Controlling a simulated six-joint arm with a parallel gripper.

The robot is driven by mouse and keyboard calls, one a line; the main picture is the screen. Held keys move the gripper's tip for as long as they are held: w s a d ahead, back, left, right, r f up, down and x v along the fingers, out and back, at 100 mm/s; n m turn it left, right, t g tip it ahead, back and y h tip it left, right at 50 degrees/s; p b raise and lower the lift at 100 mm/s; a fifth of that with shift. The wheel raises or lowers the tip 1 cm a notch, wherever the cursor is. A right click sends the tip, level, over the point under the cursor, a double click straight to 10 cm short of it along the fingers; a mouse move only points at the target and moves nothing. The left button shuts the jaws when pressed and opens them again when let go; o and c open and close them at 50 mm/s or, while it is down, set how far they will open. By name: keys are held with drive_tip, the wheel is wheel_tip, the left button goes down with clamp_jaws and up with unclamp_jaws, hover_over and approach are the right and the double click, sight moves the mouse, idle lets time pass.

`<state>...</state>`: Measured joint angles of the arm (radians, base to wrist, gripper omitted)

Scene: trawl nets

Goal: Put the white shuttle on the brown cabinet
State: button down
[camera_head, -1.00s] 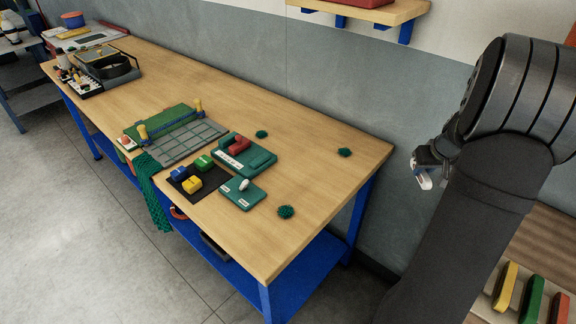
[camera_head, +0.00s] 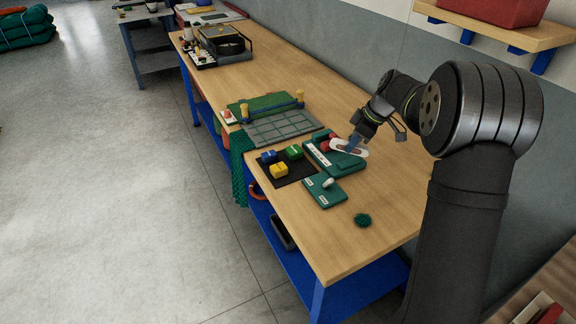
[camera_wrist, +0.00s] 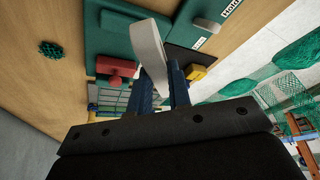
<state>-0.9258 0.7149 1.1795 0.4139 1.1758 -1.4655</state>
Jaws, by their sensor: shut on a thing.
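The white shuttle (camera_head: 350,149) is a long, flat, rounded piece. My gripper (camera_head: 356,141) is shut on it and holds it over the green tray with the red block on the workbench. In the wrist view the white shuttle (camera_wrist: 149,48) stands out from between the blue fingers of my gripper (camera_wrist: 164,88). A brown wooden surface (camera_head: 558,272) shows at the lower right corner in the head view, mostly cut off; I cannot tell whether it is the brown cabinet.
The workbench (camera_head: 375,235) carries a green tray (camera_head: 318,152) with a red block (camera_head: 326,143), a smaller green tray (camera_head: 322,193), a dark mat (camera_head: 293,172) with coloured blocks, and a green net tuft (camera_head: 362,220). A wall shelf (camera_head: 500,22) holds a red bin (camera_head: 505,6).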

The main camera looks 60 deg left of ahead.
drive_tip(key=s+a+n, duration=0.1)
drive_tip(key=s+a, duration=0.2)
drive_tip(key=s, duration=0.1)
hover_over(296, 167)
drive_tip(key=w+d, duration=0.1)
wheel_tip(296, 167, down, 6)
drive_tip(key=shift+w+d+f, duration=0.1)
drive_tip(key=shift+d+f, duration=0.05)
drive_tip(key=shift+f, duration=2.2)
drive_tip(key=shift+f, duration=0.15)
drive_tip(key=c, duration=1.3)
unclamp_jaws()
drive_tip(key=shift+c, duration=0.2)
